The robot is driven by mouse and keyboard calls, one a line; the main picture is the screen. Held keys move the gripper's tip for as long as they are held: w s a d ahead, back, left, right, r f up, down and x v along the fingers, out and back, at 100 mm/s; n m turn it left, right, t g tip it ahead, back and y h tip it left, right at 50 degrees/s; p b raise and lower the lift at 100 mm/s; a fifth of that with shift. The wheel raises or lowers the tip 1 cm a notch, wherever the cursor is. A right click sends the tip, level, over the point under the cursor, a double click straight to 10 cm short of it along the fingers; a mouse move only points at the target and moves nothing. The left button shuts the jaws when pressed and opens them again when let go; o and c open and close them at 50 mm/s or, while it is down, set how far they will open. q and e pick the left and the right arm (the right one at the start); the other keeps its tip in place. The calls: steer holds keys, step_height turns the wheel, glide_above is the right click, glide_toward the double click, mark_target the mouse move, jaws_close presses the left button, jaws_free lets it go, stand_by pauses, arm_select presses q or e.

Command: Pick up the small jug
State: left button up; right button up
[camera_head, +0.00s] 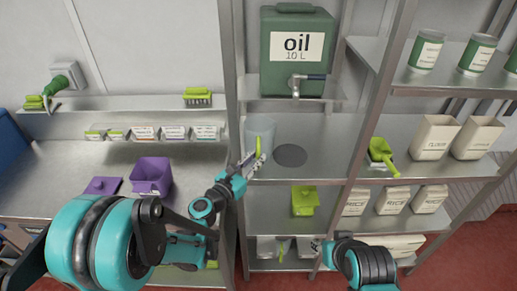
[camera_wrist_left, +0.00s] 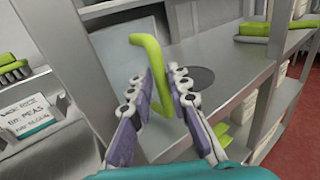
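The small jug (camera_head: 259,131) has a clear grey body and a bright green handle, and stands upright on the steel shelf at the middle. My left gripper (camera_head: 246,163) reaches it from the left and front, with its fingertips at the handle. In the left wrist view the green handle (camera_wrist_left: 159,62) passes between the two fingers of my left gripper (camera_wrist_left: 161,72). The fingers stand apart, with a narrow gap beside the handle, so they look open around it. The clear body shows faintly behind the left finger.
A green oil canister (camera_head: 275,72) with a tap stands above, over a dark round disc (camera_head: 290,155) on the jug's shelf. A metal post (camera_head: 233,100) rises just left of the jug. A green scoop (camera_head: 381,152) and flour containers (camera_head: 434,138) stand to the right.

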arm_select(q)
steer(key=shift+x, duration=0.9)
jaws_close()
steer(key=shift+r, duration=0.2)
